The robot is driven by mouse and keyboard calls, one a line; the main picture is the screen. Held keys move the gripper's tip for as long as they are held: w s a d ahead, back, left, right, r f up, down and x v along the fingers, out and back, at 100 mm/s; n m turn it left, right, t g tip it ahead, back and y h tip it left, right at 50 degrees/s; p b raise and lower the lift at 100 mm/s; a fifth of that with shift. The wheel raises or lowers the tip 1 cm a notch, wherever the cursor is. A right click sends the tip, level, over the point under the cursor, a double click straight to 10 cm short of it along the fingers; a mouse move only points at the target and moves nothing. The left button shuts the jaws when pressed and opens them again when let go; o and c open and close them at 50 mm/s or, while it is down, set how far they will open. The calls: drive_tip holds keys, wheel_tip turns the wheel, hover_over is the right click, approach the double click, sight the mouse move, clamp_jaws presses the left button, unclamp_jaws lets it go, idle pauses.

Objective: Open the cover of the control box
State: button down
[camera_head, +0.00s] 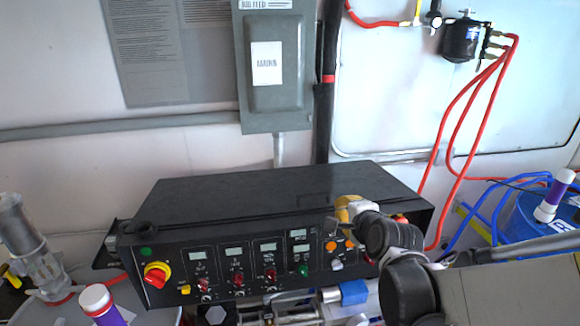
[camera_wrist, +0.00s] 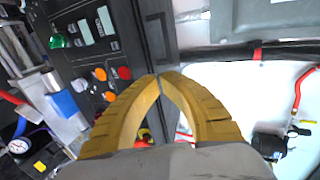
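The black control box (camera_head: 270,195) stands low in the middle of the head view. Its flat dark top looks closed, and its sloped front carries displays, knobs and buttons. The wrist view shows its panel (camera_wrist: 75,62) at upper left and a dark edge strip (camera_wrist: 157,30) beside it. My gripper (camera_head: 344,208) has yellow fingers and is over the right part of the box's front, close to the top edge. In the wrist view its fingertips (camera_wrist: 160,76) meet with nothing seen between them. I cannot tell whether they touch the box. My arm hides the box's lower right front.
A grey wall box (camera_head: 273,95) with a white label hangs behind. A black filter (camera_head: 462,40) with red hoses is at upper right. A blue drum (camera_head: 545,215) stands at right. A metal fitting (camera_head: 25,235) is at left. The space above the box's top is clear.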

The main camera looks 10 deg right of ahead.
sight(328, 197)
drive_tip(key=x, duration=0.6)
drive_tip(key=r+x, duration=0.1)
drive_tip(key=x, duration=0.2)
drive_tip(key=shift+w, duration=0.35)
drive_tip(key=shift+f, duration=0.1)
drive_tip(key=w+f+b, duration=0.1)
drive_tip(key=w, duration=0.4)
drive_tip(key=w+b, duration=0.2)
drive_tip(key=w, duration=0.3)
drive_tip(key=w+f+b, duration=0.1)
drive_tip(key=w+b, duration=0.1)
drive_tip(key=w, duration=0.3)
drive_tip(key=shift+w+f, duration=0.25)
drive_tip(key=shift+f, duration=0.1)
